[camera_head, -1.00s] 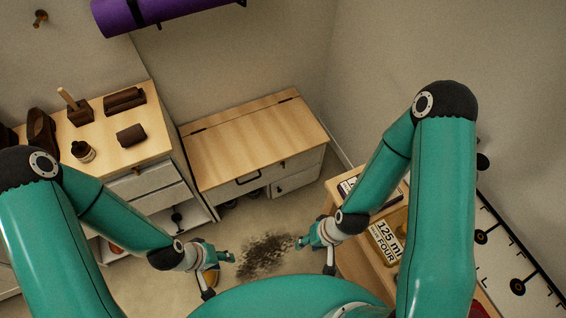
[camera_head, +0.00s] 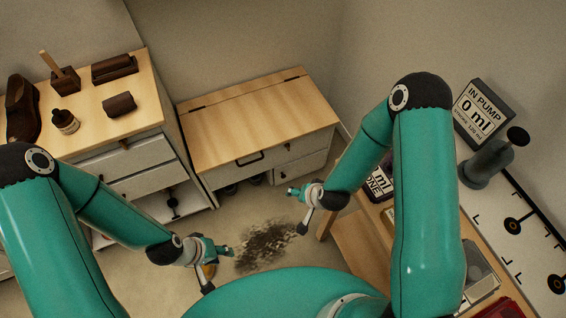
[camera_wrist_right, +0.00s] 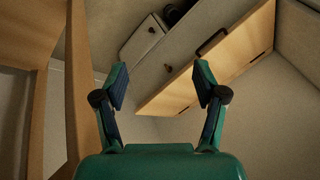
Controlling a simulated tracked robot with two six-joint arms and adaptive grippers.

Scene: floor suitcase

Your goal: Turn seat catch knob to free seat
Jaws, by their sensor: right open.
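The wooden seat (camera_head: 255,120) is a closed bench lid with a dark pull handle (camera_head: 250,158) on its front edge. A small dark knob (camera_head: 289,146), apparently the seat catch knob, is on the front right of the bench. It also shows in the right wrist view (camera_wrist_right: 168,68), ahead of my fingers and apart from them. My right gripper (camera_head: 292,190) is in front of the bench's right end; in the wrist view its fingers (camera_wrist_right: 160,88) are open and empty. My left gripper (camera_head: 229,251) is low over the floor; its jaw opening is unclear.
A drawer (camera_head: 298,170) with its own knob is below the seat's right end. A shoe-care cabinet (camera_head: 100,90) stands left. A wooden table (camera_head: 365,240) is close to my right arm. A dark dirt patch (camera_head: 268,245) lies on open floor between the grippers.

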